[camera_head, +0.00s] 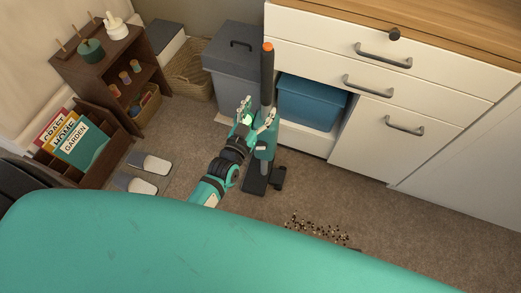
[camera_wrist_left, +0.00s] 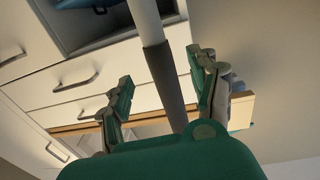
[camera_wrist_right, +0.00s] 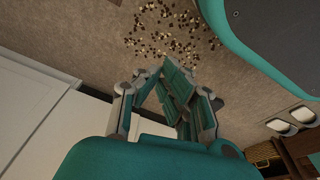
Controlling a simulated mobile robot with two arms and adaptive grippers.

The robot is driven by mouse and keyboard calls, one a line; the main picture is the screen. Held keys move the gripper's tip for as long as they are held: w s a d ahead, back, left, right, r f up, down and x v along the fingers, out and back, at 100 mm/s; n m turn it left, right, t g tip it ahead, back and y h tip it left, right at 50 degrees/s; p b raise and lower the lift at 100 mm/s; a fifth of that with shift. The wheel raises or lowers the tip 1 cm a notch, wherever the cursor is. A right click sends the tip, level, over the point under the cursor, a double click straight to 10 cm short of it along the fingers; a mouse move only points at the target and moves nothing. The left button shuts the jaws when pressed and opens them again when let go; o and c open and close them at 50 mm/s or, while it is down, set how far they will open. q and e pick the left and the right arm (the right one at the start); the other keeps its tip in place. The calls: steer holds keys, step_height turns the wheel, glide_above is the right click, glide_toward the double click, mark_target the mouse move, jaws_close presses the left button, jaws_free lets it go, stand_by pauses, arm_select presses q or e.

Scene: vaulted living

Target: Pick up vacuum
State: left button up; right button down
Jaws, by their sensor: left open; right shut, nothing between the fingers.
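The vacuum (camera_head: 267,72) is an upright stick with a dark handle, an orange top and a dark floor head, standing on the carpet before the cabinet. My left gripper (camera_head: 259,108) is open at the vacuum's upper body in the head view. In the left wrist view the vacuum's pole and dark grip (camera_wrist_left: 163,75) run between the spread fingers, with gaps on both sides; contact cannot be seen. My right gripper (camera_wrist_right: 172,82) is shut and empty over the carpet in the right wrist view, and is out of the head view.
A white cabinet (camera_head: 310,35) with drawers and a blue bin (camera_head: 308,102) stands behind the vacuum. A grey lidded bin (camera_head: 228,75) is to its left. Spilled crumbs (camera_head: 318,230) lie on the carpet. Slippers (camera_head: 150,162) and a magazine rack (camera_head: 98,170) are at left.

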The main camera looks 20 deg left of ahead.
mark_target(264, 98)
arm_select(q)
steer(key=shift+w+d+r+b, duration=0.15)
steer(key=shift+w+b, duration=0.1)
steer(key=shift+w, duration=1.15)
steer(key=shift+w+r+b, duration=0.1)
steer(key=shift+w+b, duration=0.1)
steer(key=shift+w, duration=1.15)
arm_select(e)
steer(key=r, duration=0.1)
steer(key=w+r, duration=0.1)
steer(key=shift+w+r, duration=0.1)
steer(key=shift+r, duration=0.3)
arm_select(q)
steer(key=shift+c, duration=0.2)
steer(key=c, duration=1.1)
steer(key=shift+r, duration=0.25)
jaws_close()
